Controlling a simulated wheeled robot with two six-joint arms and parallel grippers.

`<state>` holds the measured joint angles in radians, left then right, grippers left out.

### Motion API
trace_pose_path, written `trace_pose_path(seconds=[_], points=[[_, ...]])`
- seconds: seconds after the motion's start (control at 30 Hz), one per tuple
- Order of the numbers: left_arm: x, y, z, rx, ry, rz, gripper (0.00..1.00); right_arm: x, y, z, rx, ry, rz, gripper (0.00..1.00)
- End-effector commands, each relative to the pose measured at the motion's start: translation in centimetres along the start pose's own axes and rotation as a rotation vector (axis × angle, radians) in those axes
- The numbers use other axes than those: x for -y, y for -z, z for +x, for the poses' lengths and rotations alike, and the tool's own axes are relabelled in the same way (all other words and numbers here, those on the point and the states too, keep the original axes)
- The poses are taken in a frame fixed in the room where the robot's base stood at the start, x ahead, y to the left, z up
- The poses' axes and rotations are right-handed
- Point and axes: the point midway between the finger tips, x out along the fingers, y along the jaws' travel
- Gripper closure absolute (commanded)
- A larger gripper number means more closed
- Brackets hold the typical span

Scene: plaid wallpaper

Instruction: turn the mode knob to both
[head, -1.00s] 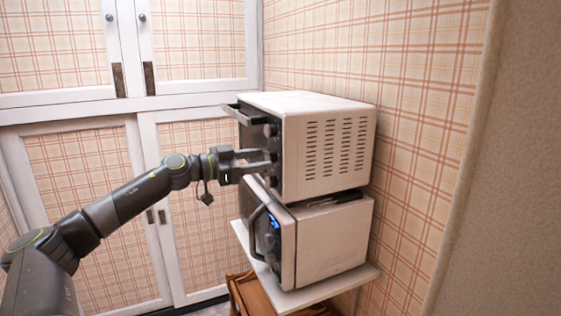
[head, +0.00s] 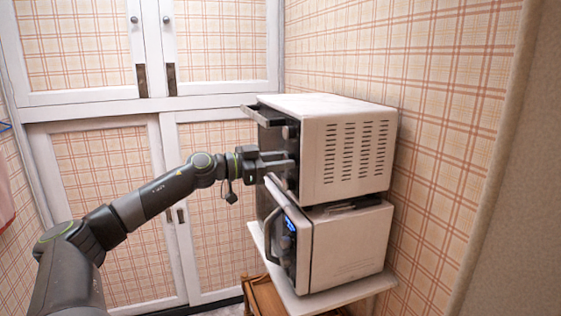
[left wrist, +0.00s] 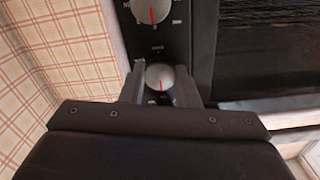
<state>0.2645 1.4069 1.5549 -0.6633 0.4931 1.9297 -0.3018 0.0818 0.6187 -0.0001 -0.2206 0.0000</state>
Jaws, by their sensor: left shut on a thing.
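The mode knob (left wrist: 160,77) is a round silver dial with a red pointer line, on the dark control panel of the white upper oven (head: 345,150). The small print around it is too blurred to read surely. My left gripper (left wrist: 160,90) is shut on this knob, one finger on each side in the left wrist view. In the head view my left gripper (head: 291,165) reaches the oven's front from the left, and its fingers hide the knob there. A second silver knob (left wrist: 150,9) with a red line shows on the same panel. My right gripper is not in view.
A microwave (head: 350,248) with a lit blue display stands under the oven on a white shelf (head: 318,299). The oven's dark handle (head: 268,117) juts out above my gripper. A plaid wall is close behind, and white-framed cupboard doors (head: 215,200) stand at the left.

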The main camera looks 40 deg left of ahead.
Motion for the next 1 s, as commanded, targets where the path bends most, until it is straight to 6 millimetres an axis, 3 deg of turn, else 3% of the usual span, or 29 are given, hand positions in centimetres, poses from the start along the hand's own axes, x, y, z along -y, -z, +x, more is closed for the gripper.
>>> trace_pose_path(seconds=[0.37, 1.0], points=[[0.0, 0.0, 0.0, 0.000, 0.001, 0.142, 0.94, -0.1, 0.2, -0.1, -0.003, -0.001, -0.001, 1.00], [0.0, -0.2, 0.0, 0.000, 0.001, 0.734, 0.94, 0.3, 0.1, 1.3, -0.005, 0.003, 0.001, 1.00]])
